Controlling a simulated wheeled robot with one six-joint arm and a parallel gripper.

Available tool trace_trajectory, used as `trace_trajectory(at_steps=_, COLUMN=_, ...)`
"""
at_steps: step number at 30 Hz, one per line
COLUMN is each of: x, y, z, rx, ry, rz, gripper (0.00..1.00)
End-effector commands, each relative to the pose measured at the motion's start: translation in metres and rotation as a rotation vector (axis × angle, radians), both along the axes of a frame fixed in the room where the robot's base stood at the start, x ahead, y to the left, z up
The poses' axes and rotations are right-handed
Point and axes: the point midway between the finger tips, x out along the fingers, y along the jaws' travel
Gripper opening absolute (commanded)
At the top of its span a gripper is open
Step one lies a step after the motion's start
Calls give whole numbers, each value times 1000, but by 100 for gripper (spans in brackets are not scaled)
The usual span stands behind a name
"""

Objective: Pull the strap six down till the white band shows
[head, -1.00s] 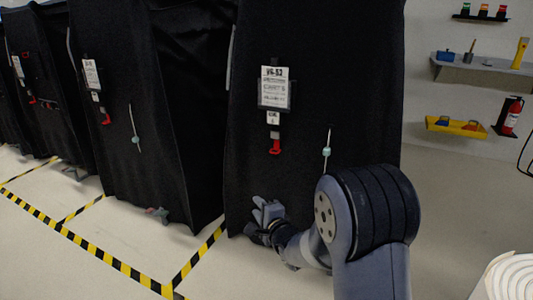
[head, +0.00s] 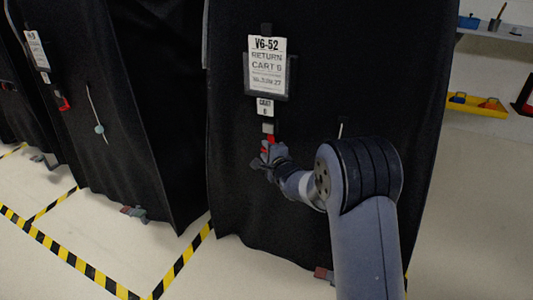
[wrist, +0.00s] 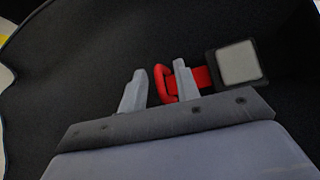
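Cart six's black cover carries a tag reading V6-52, Return Cart 6 (head: 266,64), and a small "Cart 6" label (head: 265,107). Below it is a grey buckle (head: 268,128), which shows as a pale square in a dark frame in the wrist view (wrist: 238,62). A red strap with a loop end (head: 271,139) hangs from the buckle; in the wrist view the loop (wrist: 160,84) lies between my fingers. My gripper (wrist: 158,88) is open, one finger at or in the loop and the other just beyond its end. Firm contact cannot be told.
A neighbouring covered cart (head: 110,130) stands to the left with its own tag and red strap. Yellow-black floor tape (head: 180,262) runs in front. The floor before the carts is clear.

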Motion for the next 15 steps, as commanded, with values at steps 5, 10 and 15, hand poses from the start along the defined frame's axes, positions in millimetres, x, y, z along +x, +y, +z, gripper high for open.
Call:
trace_trajectory(at_steps=5, x=1, y=1, z=0, rx=0, ry=1, rz=0, gripper=30)
trace_trajectory(at_steps=10, x=1, y=1, z=0, rx=0, ry=1, rz=0, gripper=26)
trace_trajectory(at_steps=15, x=1, y=1, z=0, rx=0, ry=1, rz=0, gripper=12)
